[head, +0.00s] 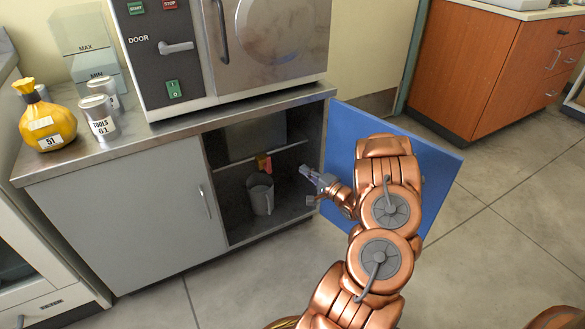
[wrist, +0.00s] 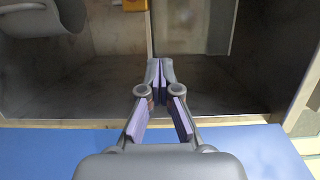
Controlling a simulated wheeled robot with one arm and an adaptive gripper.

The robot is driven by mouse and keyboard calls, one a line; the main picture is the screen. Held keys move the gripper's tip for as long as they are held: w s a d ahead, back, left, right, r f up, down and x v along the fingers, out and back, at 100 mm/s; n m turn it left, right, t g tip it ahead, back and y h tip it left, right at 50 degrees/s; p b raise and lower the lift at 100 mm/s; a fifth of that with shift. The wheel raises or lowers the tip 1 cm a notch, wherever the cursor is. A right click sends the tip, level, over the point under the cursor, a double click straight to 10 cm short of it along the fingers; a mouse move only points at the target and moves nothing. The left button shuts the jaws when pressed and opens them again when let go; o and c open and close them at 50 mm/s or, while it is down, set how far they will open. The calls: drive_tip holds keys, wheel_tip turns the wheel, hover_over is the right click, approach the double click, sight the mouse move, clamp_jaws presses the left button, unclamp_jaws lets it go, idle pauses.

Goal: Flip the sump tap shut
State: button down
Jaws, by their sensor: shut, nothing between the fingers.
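The sump tap (head: 262,163), small with red and yellow parts, sits inside the open cabinet under the incubator, above a grey bucket (head: 261,196). I cannot make out its lever position. In the wrist view, a yellow-orange part (wrist: 135,5), probably of the tap, is cut off by the top edge, left of my fingers. My gripper (head: 305,170) is shut and empty, at the right side of the cabinet opening by the blue door. It is apart from the tap. In the wrist view its fingertips (wrist: 159,66) meet.
The blue cabinet door (head: 440,170) stands open on the right, behind my arm. A closed grey door (head: 130,220) covers the left half. The bucket's rim (wrist: 45,28) shows top left in the wrist view. Floor (head: 500,250) is clear at right.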

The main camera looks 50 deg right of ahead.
drive_tip(key=w+a+b, duration=0.3)
drive_tip(key=w+b, duration=0.1)
drive_tip(key=w, duration=0.6)
drive_tip(key=shift+w, duration=0.25)
